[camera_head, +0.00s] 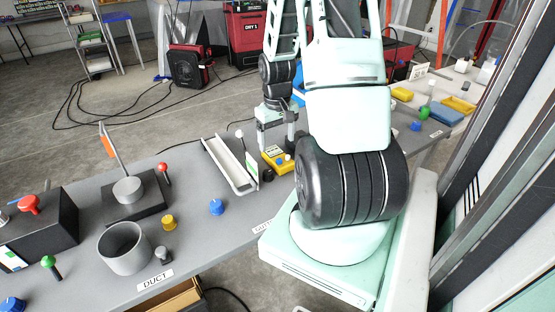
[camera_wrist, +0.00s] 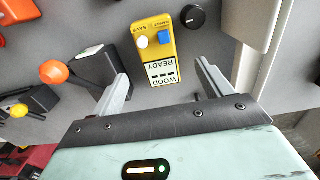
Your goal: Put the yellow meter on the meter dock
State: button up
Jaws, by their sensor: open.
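The yellow meter (camera_head: 276,158) lies on the grey bench beside my arm's base. In the wrist view the meter (camera_wrist: 160,45) shows a white button, a blue button and a small display reading WOOD READY, upside down. My gripper (camera_wrist: 163,77) is open, with its two fingers spread to either side of the meter's display end. Nothing is held between them. I cannot pick out the meter dock for certain in either view.
A white trough (camera_head: 229,165) stands left of the meter, and a black knob (camera_wrist: 193,16) sits close by it. A black block with a white top (camera_wrist: 95,62) and an orange ball (camera_wrist: 53,73) lie to the left in the wrist view. A grey cup (camera_head: 124,250) stands at the front left.

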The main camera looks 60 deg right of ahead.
aim_at(278, 155)
jog(key=shift+d+f+p, duration=0.15)
jog(key=shift+f+p, duration=0.25)
jog(key=shift+f, duration=2.3)
jog(key=c, duration=1.2)
jog(key=shift+c, duration=0.6)
jog(key=shift+r, duration=0.2)
